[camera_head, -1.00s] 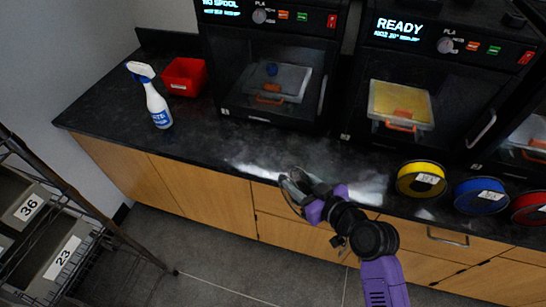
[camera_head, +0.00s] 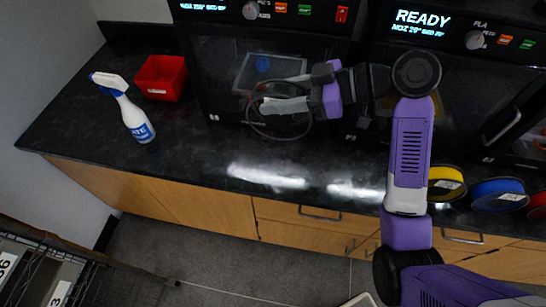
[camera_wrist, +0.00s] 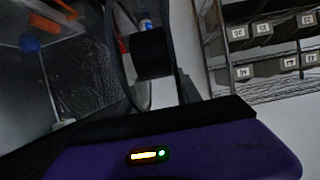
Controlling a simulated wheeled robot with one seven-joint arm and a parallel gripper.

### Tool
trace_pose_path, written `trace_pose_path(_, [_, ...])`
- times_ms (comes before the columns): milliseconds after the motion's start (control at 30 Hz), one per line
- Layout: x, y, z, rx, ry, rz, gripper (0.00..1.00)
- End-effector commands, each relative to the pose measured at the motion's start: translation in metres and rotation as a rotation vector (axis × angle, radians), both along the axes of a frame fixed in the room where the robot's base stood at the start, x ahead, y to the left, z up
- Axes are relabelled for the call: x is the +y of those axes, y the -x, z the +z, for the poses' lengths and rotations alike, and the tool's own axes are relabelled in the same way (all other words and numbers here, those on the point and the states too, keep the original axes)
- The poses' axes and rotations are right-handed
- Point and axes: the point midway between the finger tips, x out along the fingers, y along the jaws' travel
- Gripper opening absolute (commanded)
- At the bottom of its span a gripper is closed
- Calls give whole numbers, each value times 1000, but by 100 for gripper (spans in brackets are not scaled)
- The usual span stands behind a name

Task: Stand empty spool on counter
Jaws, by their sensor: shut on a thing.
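My gripper (camera_head: 265,95) is shut on the empty spool (camera_head: 279,136), which has a thin dark see-through rim. The gripper holds it on edge in front of the left printer, apparently above the dark counter (camera_head: 190,165). In the wrist view, the spool's black hub (camera_wrist: 153,53) and curved rim show between the dark fingers. Part of the spool is hidden by the fingers.
A spray bottle (camera_head: 134,118) and a red bin (camera_head: 162,78) stand on the left counter. Left printer (camera_head: 225,85) is behind the gripper. Yellow (camera_head: 444,180) and blue (camera_head: 497,194) spools stand at right. The counter's front middle is clear.

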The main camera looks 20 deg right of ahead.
Motion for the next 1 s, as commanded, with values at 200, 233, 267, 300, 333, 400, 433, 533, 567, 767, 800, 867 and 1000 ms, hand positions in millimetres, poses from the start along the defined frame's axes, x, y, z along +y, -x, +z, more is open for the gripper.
trace_pose_path(200, [1, 1, -48, 10, -6, 1, 0])
trace_pose_path(233, [1, 2, -56, 10, -6, 1, 0])
trace_pose_path(267, [1, 1, -63, 9, -6, 0, 0])
trace_pose_path(300, [1, 1, -73, 9, -6, 0, 0])
trace_pose_path(333, [1, 1, -80, 9, -5, 0, 0])
trace_pose_path(400, [1, 1, -97, 9, -5, 0, 0])
trace_pose_path(433, [1, 1, -104, 9, -6, 0, 0])
trace_pose_path(533, [1, 1, -126, 7, -4, 0, 0])
trace_pose_path(567, [0, 1, -132, 6, -4, -1, 0])
trace_pose_path(767, [0, 0, -154, 3, -2, 0, 0])
trace_pose_path(800, [0, 0, -156, 3, -2, 0, 0])
trace_pose_path(867, [0, 0, -161, 3, -2, 0, 0])
trace_pose_path(1000, [0, 0, -181, 5, -3, -1, 0])
